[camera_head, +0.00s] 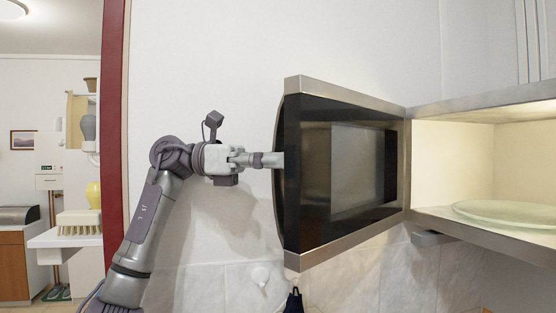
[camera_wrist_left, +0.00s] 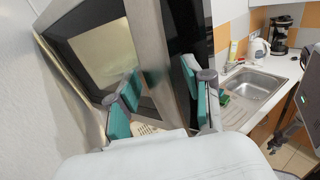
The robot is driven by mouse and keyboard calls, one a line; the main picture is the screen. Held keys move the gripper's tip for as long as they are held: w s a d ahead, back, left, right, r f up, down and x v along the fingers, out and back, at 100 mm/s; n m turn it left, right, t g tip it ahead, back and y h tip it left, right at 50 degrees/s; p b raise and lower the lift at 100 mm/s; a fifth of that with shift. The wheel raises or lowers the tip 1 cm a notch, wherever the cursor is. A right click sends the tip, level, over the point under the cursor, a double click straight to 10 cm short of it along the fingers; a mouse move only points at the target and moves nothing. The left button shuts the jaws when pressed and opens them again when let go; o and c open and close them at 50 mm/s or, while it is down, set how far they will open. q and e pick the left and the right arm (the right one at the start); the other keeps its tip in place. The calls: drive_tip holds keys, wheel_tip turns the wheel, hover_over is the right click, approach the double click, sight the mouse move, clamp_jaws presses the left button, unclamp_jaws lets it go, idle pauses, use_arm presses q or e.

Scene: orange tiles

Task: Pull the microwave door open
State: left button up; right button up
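The microwave door (camera_head: 345,170) is swung wide open in the head view, its dark window panel in a steel frame, hinged at its right side. The lit microwave cavity (camera_head: 455,165) shows to the right, with a glass turntable plate (camera_head: 505,212) inside. My left gripper (camera_head: 272,160) is at the door's free left edge, beside the curved dark handle side. In the left wrist view, the teal-padded fingers of my left gripper (camera_wrist_left: 160,95) are spread apart, with the door's edge (camera_wrist_left: 150,50) between them. Whether a pad touches it is hard to tell. My right gripper is not in view.
A white wall stands close behind the door and my left arm. A red door frame (camera_head: 115,120) is at left. The left wrist view shows a sink (camera_wrist_left: 250,90) and a kettle (camera_wrist_left: 258,48) on a counter.

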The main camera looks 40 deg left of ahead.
use_arm(q)
drive_tip(key=shift+r, duration=5)
